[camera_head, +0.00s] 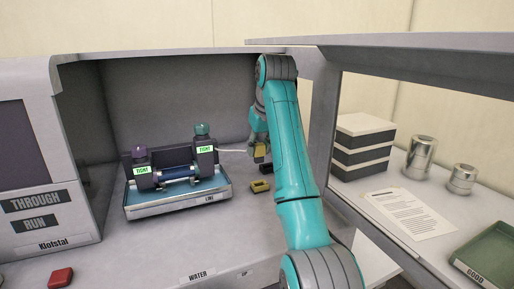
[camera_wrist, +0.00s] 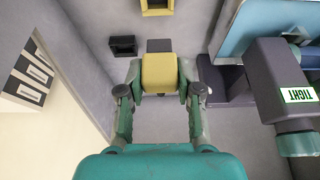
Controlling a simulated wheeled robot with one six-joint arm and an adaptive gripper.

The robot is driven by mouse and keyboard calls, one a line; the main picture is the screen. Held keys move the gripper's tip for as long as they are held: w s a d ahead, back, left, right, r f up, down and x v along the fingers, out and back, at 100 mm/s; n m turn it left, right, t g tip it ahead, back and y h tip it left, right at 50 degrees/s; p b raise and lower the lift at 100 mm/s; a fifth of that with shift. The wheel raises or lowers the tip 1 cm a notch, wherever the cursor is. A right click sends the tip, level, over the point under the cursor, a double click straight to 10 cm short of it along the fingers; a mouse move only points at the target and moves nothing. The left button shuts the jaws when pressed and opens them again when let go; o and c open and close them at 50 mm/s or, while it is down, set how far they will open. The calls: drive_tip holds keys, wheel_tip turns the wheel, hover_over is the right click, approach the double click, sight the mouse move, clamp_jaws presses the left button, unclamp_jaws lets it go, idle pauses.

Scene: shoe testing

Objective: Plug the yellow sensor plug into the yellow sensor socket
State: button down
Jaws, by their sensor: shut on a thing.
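My gripper (camera_wrist: 160,78) is shut on the yellow sensor plug (camera_wrist: 159,66), with one finger on each side of it. The plug has a dark end pointing up the wrist view. The yellow sensor socket (camera_wrist: 157,9) is at the top edge of the wrist view, beyond the plug and apart from it. In the head view the yellow socket (camera_head: 261,186) sits on the bench right of the blue tray. The plug (camera_head: 260,151) is behind it there, partly hidden by my arm. A pale cable (camera_head: 233,151) runs from the test fixture towards the plug.
A black socket (camera_wrist: 122,45) stands left of the plug in the wrist view. The test fixture (camera_head: 176,168), with green "TIGHT" displays, stands in the blue tray (camera_head: 150,211). A frame post (camera_head: 324,110) is close right of my arm. The front bench is largely clear.

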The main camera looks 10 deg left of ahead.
sight(261, 161)
drive_tip(key=shift+f, duration=0.1)
drive_tip(key=shift+d+f, duration=0.1)
drive_tip(key=shift+f, duration=2.7)
drive_tip(key=shift+f, duration=1.45)
drive_tip(key=c, duration=0.7)
unclamp_jaws()
wheel_tip(261, 161, up, 10)
drive_tip(key=shift+w+f, duration=0.1)
